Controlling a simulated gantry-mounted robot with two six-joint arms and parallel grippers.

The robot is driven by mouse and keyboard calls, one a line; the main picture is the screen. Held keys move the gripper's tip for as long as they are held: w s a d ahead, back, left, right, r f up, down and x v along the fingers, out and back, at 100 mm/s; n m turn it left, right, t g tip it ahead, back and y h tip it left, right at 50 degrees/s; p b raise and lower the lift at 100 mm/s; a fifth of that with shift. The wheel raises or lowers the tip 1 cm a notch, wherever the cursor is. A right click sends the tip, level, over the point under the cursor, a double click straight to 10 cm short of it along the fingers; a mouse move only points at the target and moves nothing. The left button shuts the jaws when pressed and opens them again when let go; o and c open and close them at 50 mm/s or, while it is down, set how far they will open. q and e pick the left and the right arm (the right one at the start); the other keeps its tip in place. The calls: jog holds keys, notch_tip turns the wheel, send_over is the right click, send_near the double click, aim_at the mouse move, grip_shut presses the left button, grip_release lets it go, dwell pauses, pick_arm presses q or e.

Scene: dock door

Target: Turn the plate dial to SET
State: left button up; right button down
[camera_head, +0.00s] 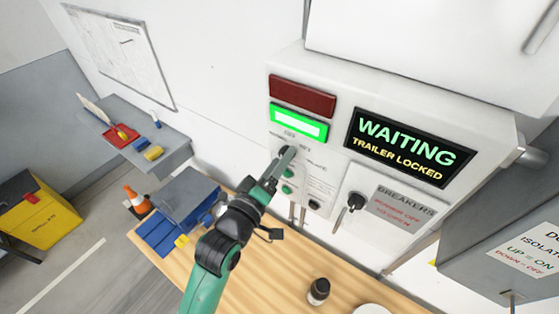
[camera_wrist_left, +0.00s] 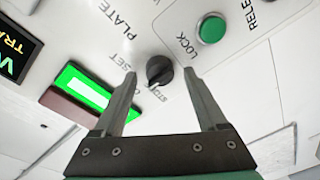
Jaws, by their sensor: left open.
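The plate dial (camera_wrist_left: 159,70) is a round black knob on the white control panel, under the word PLATE. A SET label (camera_wrist_left: 117,61) is on its left and a partly covered label starting with STO is just below it. Its ridge seems to lean toward the STO label, but this is hard to read. My left gripper (camera_head: 286,158) is at the panel in the head view and mostly hides the dial there. In the left wrist view its open fingers (camera_wrist_left: 160,75) stand on either side of the dial, with gaps showing. My right gripper is not in view.
A green LOCK button (camera_wrist_left: 211,29) is close to the dial. The display (camera_head: 409,147) reads WAITING, TRAILER LOCKED. A lit green lamp (camera_head: 299,123) sits below a dark red one. A black breaker knob (camera_head: 356,201) is to the right. A wooden bench (camera_head: 270,280) runs below.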

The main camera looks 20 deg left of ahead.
pick_arm(q)
grip_shut()
